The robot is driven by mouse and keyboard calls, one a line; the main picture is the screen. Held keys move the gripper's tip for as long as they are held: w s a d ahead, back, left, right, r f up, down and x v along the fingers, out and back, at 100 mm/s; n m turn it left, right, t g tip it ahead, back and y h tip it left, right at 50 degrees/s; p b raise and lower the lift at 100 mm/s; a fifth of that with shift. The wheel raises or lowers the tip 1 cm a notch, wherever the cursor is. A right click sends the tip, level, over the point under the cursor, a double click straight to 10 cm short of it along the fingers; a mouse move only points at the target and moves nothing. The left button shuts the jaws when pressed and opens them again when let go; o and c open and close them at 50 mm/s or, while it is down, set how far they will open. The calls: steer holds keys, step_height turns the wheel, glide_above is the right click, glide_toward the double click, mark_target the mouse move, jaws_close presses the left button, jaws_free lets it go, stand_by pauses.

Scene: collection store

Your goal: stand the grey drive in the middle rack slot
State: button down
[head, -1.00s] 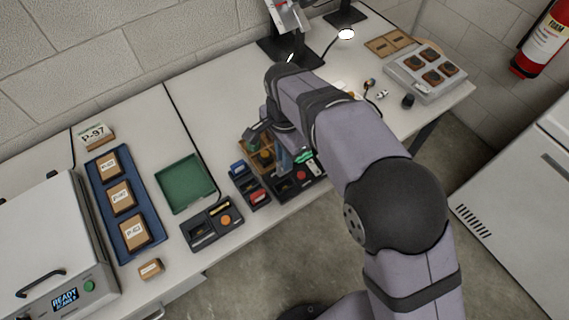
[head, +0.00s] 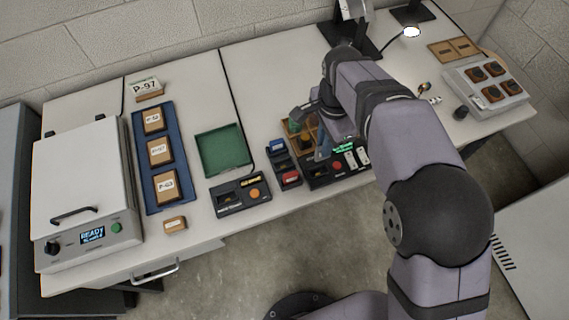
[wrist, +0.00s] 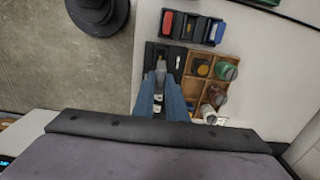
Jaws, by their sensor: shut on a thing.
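The dark rack (head: 283,165) stands at the front of the bench, with a blue drive in its back slot (head: 277,146) and a red drive in its front slot (head: 290,179). Its middle slot looks dark and empty. In the wrist view the rack (wrist: 192,27) lies beyond my fingertips. My gripper (wrist: 161,84) points down over the black dock and is shut on a small grey piece, the grey drive (wrist: 161,67). My arm and fingers largely hide this drive in the head view. I cannot tell whether it touches the dock.
The black dock (head: 318,177) with a green display is right of the rack. A wooden compartment box (wrist: 229,59) with small bottles is close beside my fingers. A black device (head: 240,196) stands left of the rack, and a green tray (head: 222,150) lies behind that device.

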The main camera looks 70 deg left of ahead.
steer(key=shift+s+a, duration=0.2)
steer(key=shift+s, duration=0.05)
steer(key=s+a+f+p, duration=0.3)
steer(key=s+a+p, duration=0.2)
steer(key=s, duration=0.3)
steer(key=shift+a, duration=0.2)
steer(key=shift+f, duration=0.2)
steer(key=shift+f+b, duration=1.7)
steer(key=shift+f, duration=1.05)
steer(key=shift+f+b, duration=0.4)
steer(key=shift+f, duration=0.2)
steer(key=c, duration=2)
jaws_free()
steer(key=shift+c, duration=0.2)
